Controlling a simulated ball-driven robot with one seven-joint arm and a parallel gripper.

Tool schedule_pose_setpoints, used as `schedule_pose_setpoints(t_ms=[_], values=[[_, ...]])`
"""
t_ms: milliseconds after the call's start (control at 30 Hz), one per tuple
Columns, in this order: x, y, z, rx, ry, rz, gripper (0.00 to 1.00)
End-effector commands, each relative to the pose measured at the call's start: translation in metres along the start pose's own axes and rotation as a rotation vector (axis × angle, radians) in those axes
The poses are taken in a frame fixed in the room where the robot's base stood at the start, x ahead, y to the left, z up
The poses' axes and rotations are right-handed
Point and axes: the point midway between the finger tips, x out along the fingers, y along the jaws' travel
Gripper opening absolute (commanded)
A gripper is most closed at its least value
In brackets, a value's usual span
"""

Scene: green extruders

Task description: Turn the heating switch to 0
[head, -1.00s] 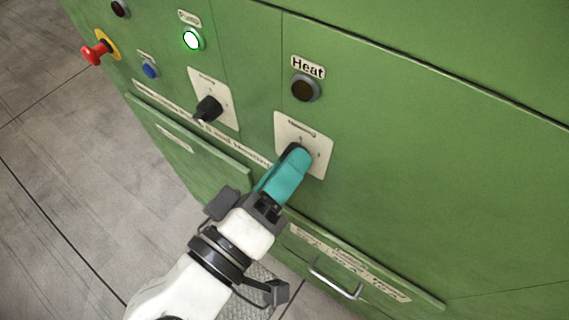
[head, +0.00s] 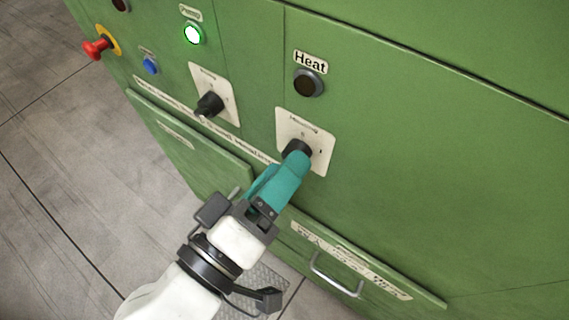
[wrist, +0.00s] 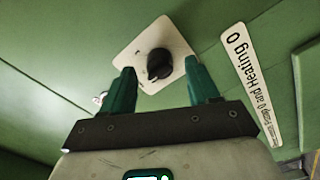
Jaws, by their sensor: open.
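The heating switch is a black rotary knob (head: 298,148) on a pale square plate (head: 322,139), below the "Heat" label. My gripper (head: 287,172) has teal fingers and is open just in front of the knob, hiding its lower part. In the wrist view the knob (wrist: 160,64) lies between and beyond the two spread fingertips, with a gap on each side. It appears free of the fingers. I cannot tell for sure which mark the knob points to. The round lamp (head: 308,82) under the "Heat" label is dark.
A similar black knob (head: 209,104) sits on a plate to the left. Above it a lamp (head: 192,34) glows green. A red button (head: 97,48) and a blue button (head: 151,66) are further left. A metal handle (head: 336,280) juts out at lower right.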

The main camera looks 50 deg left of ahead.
Motion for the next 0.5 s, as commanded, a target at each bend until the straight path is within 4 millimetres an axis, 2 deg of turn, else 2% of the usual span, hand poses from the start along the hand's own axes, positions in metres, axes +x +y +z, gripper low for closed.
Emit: schedule_pose_setpoints(t_ms=[300, 500], values=[[-0.061, -0.002, 0.000, 0.001, 0.003, -0.003, 0.60], [-0.086, -0.002, 0.000, -0.001, 0.002, -0.002, 0.60]])
